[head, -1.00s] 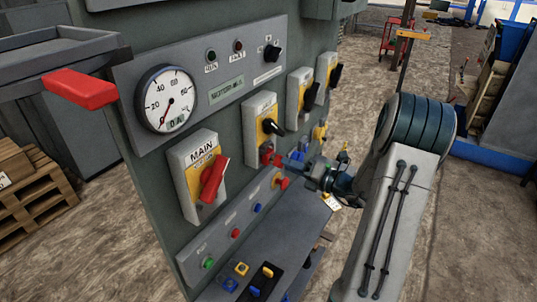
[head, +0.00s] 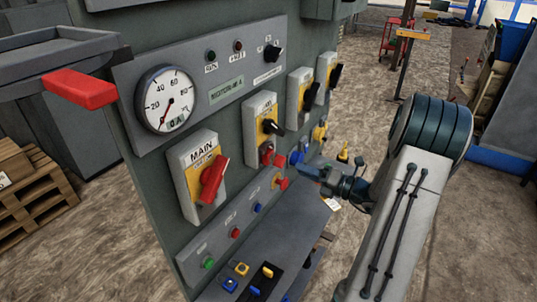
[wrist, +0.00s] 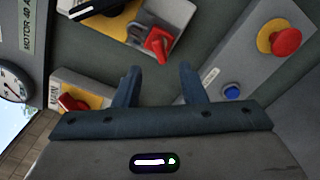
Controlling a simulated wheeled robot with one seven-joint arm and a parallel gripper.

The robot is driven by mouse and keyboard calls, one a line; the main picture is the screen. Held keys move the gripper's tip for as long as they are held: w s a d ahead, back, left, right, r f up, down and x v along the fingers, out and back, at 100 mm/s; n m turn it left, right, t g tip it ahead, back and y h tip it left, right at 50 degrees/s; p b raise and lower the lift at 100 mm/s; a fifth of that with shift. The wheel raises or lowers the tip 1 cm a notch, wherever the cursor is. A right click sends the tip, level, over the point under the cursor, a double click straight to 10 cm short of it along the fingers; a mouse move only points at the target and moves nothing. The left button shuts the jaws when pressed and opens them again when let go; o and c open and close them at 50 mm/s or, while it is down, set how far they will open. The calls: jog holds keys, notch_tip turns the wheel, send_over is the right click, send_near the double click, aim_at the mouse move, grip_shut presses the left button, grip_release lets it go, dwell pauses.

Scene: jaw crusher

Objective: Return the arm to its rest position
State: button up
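My gripper (head: 303,166) is at the right part of the control panel's front, near a small red padlock-like piece (head: 279,160) and the red mushroom button (head: 282,183). In the wrist view my gripper (wrist: 158,77) shows two blue fingers apart with nothing between them. The grey panel surface lies beyond the fingers. My arm is bent and reaches in from the right of the head view. Whether a fingertip touches the panel cannot be told.
The cabinet carries a red MAIN switch (head: 212,178), a gauge (head: 167,100) and several black rotary switches. A sloped shelf with small padlocks (head: 242,269) juts out below. A red handle (head: 80,89) sticks out at the left. Floor to the right is largely open.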

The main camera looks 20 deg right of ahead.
dwell(0.4)
jog(key=s+a+n+g+b, duration=0.1)
jog(key=s+a+n+g, duration=0.25)
jog(key=a+n, duration=0.25)
jog(key=s+a+r+n+g+b, duration=0.1)
jog(key=s+a+n+g, duration=0.1)
jog(key=a+n+g, duration=0.3)
jog(key=s+a+n+g+b, duration=0.1)
jog(key=s+a+n+g, duration=0.15)
jog(key=a+n, duration=0.4)
jog(key=s+r+n+h+b, duration=0.1)
jog(key=s+n+h+b, duration=0.2)
jog(key=s+n+h, duration=0.8)
jog(key=s+n, duration=0.3)
jog(key=n, duration=0.8)
jog(key=shift+s+a+t, duration=0.3)
jog(key=shift+s, duration=0.05)
